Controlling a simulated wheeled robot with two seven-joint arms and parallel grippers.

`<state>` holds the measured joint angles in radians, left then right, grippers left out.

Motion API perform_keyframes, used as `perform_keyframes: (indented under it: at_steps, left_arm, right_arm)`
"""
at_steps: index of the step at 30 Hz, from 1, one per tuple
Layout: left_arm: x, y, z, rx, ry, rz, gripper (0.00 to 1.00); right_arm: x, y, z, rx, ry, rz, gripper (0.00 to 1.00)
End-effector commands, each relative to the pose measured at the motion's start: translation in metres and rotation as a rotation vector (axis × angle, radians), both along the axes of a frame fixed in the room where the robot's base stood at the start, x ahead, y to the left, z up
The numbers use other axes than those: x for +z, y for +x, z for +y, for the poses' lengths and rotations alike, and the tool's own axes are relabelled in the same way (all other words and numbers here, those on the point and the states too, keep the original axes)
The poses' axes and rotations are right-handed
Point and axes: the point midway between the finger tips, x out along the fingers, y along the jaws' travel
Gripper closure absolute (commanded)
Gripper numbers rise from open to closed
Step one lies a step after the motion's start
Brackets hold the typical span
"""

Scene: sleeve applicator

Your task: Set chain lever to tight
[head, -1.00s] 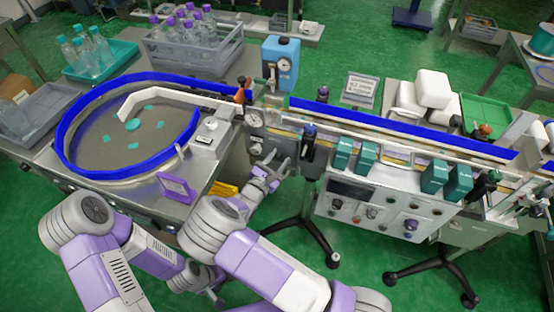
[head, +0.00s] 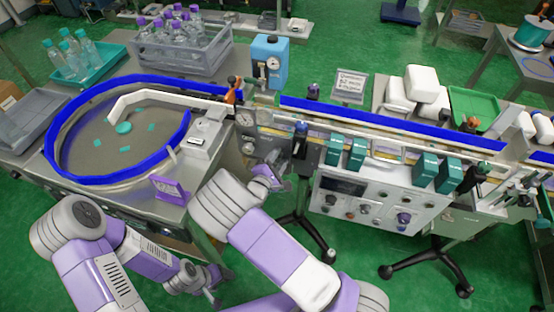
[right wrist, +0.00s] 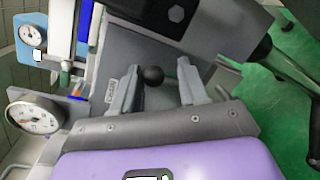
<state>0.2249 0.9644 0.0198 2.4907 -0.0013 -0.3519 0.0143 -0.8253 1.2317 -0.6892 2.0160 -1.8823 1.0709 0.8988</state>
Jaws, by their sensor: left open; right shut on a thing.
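The chain lever's black ball knob (right wrist: 153,75) is in the right wrist view, between the two grey fingers of my right gripper (right wrist: 157,85). The knob sits closer to the left finger, and the grip itself is partly unclear. In the head view my right gripper (head: 277,174) is at the conveyor's near side, below the gauge and left of the control box; the lever is hard to make out there. My left gripper (head: 208,291) is open and low at the bottom of the head view, in front of the turntable's base, away from the lever.
A round gauge (right wrist: 36,110) and a grey housing (right wrist: 190,25) are close to my right gripper. The blue-railed turntable (head: 60,165) stands left, the conveyor with a blue rail (head: 390,124) right. The control box (head: 335,207) and a stand leg (head: 318,236) are just right.

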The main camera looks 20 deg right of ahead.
Motion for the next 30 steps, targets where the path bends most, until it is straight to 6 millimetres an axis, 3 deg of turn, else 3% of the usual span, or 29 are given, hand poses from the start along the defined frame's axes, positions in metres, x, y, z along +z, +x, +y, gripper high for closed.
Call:
perform_keyframes:
  at_steps: [15,16,21,30]
  left_arm:
    - [-0.0013,0.0,-0.0001,0.0,0.0,0.0,0.33]
    - [-0.0013,0.0,-0.0001,0.0,0.0,0.0,0.33]
    - [-0.0012,0.0001,0.0,0.0,0.0,0.0,0.33]
    - [-0.0005,0.0,0.0,0.0,0.0,0.0,0.33]
  right_arm:
    - [-0.0051,-0.0006,0.0045,0.011,0.035,-0.004,0.87]
    - [-0.0051,-0.0007,0.0045,0.011,0.035,-0.004,0.55]
    - [-0.0043,-0.0007,0.0037,0.009,0.033,-0.005,0.29]
    - [-0.0022,-0.0016,0.0027,0.006,0.029,-0.008,0.29]
